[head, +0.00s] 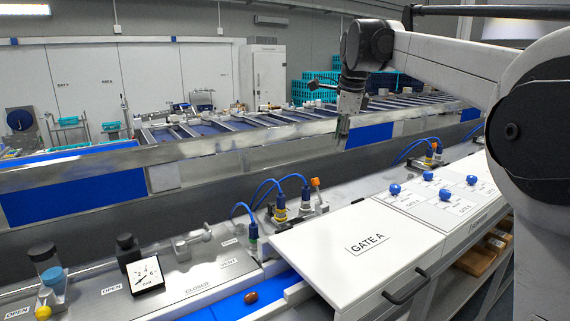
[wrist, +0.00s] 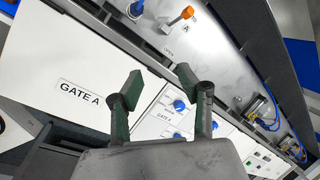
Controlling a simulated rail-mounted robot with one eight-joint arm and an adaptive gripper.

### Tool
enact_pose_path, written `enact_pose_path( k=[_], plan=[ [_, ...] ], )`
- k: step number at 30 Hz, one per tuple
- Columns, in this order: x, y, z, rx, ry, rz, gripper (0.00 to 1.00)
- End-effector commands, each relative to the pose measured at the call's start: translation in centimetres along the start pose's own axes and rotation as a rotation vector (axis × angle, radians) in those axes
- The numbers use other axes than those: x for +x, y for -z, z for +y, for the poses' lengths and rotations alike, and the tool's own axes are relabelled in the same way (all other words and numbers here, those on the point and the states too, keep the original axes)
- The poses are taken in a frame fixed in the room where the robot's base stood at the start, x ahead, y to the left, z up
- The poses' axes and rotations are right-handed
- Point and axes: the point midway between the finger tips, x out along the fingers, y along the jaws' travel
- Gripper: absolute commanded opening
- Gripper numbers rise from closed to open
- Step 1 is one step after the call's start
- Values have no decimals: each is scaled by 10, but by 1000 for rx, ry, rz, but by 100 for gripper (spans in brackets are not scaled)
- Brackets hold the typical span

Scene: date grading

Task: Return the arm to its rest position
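My gripper (head: 342,130) hangs from my arm above the far edge of the work surface in the head view, pointing down. In the wrist view its two dark green fingers (wrist: 160,80) stand apart with nothing between them, so it is open and empty. The white GATE A cover (head: 345,250) lies flat below and in front of it. It also shows in the wrist view (wrist: 60,65), left of the fingers. My gripper touches nothing that I can see.
A panel with several blue knobs (head: 428,176) lies right of the cover. Valves with blue hoses (head: 280,208) stand along the back. A dial gauge (head: 146,275) and a brown date (head: 251,297) on a blue strip are at the front left. A metal rail (head: 200,152) runs behind.

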Motion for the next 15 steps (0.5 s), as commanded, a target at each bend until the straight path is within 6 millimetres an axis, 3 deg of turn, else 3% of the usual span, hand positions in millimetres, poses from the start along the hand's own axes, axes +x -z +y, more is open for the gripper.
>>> enact_pose_path(
  k=[6, 15],
  plan=[
    [-19, 17, 56, -255, 49, 8, 36],
    [-26, 42, 142, -609, 111, 42, 36]
  ],
)
